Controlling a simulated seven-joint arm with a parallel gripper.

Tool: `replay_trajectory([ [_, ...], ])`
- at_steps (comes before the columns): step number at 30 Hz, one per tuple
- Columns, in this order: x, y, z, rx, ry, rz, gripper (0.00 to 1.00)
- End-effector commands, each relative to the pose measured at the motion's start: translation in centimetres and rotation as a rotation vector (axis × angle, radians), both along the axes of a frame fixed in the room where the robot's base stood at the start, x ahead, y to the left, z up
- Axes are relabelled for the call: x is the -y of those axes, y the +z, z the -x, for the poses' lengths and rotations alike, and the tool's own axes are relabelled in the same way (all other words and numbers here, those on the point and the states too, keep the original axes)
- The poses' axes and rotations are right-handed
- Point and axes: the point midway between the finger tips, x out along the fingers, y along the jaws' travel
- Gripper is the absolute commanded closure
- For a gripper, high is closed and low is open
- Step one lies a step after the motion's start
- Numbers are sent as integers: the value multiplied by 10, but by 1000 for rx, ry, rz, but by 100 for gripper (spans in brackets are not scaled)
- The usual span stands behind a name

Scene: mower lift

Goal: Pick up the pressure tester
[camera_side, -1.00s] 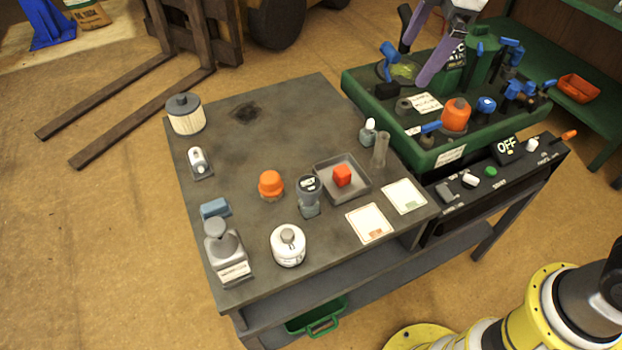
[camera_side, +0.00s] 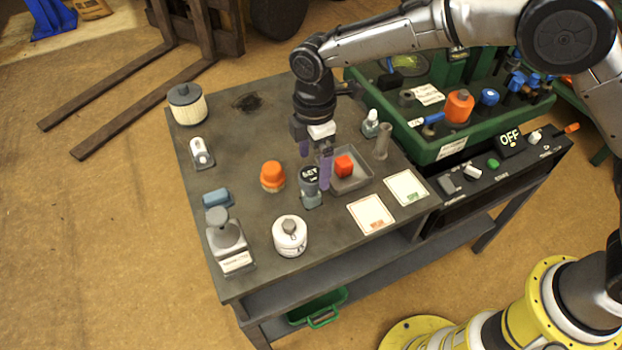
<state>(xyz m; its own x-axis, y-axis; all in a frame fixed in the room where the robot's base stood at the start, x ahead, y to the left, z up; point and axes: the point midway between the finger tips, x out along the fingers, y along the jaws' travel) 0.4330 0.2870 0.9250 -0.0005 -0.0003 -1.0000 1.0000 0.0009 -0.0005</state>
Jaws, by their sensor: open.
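A small dark grey-blue device with a round dark face with light markings (camera_side: 309,178), which looks like the pressure tester, stands upright on the dark workbench (camera_side: 230,140), left of the grey tray. My gripper (camera_side: 315,171) points down over it with its two purple fingers apart. One finger is just right of the device's head and overlaps the tray in the picture. The other shows behind and above the head. I cannot tell whether either finger touches the device. The jaws hold nothing that I can see.
An orange knob-like part (camera_side: 272,176) is close on the left, and a white canister (camera_side: 290,236) is in front. A green tray of parts (camera_side: 440,142) stands at the right.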

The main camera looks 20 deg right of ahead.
Motion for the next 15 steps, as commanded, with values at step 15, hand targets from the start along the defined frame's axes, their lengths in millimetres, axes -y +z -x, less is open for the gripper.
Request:
replay_trajectory([
  [15,-8,-55,5,-3,0,2,2],
])
